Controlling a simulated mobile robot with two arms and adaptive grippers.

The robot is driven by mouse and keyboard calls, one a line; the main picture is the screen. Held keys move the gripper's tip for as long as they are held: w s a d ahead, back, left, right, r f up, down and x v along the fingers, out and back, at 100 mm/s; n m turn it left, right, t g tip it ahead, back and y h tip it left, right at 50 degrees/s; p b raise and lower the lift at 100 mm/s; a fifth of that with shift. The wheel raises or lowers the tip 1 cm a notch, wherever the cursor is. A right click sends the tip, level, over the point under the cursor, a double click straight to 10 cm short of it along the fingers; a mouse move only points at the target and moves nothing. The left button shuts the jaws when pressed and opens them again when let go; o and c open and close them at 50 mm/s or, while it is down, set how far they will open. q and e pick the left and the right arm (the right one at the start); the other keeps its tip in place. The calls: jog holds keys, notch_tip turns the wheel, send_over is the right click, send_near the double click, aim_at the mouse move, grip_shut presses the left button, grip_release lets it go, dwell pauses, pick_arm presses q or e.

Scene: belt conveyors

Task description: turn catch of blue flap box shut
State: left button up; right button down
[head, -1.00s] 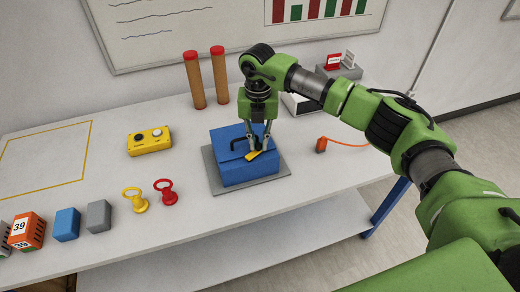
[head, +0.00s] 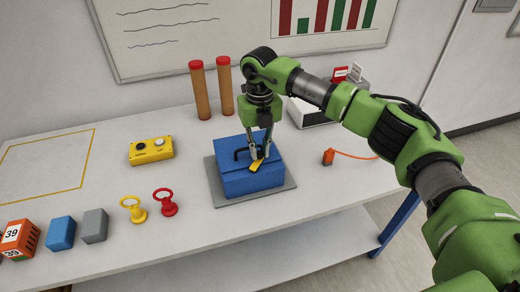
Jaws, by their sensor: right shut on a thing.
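The blue flap box (head: 250,180) sits on a grey plate (head: 228,198) on the white table, its lid down. A black handle (head: 240,153) stands on its lid. The yellow catch (head: 256,166) is at the lid's front edge and lies slanted. My right gripper (head: 259,157) points down over the box, with its fingers shut on the yellow catch. The fingers hide part of the catch. My left gripper is not in view.
A yellow button box (head: 151,151) stands left of the blue box. Yellow (head: 134,210) and red (head: 165,203) ring-topped pieces stand in front left. Two brown posts (head: 200,93) with red caps stand behind. An orange piece (head: 328,157) with a cord lies right.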

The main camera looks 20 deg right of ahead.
aim_at(259, 153)
jog(key=c, duration=2)
grip_release()
jog(key=shift+r, duration=0.15)
notch_tip(259, 153, up, 12)
jog(key=shift+f, duration=0.1)
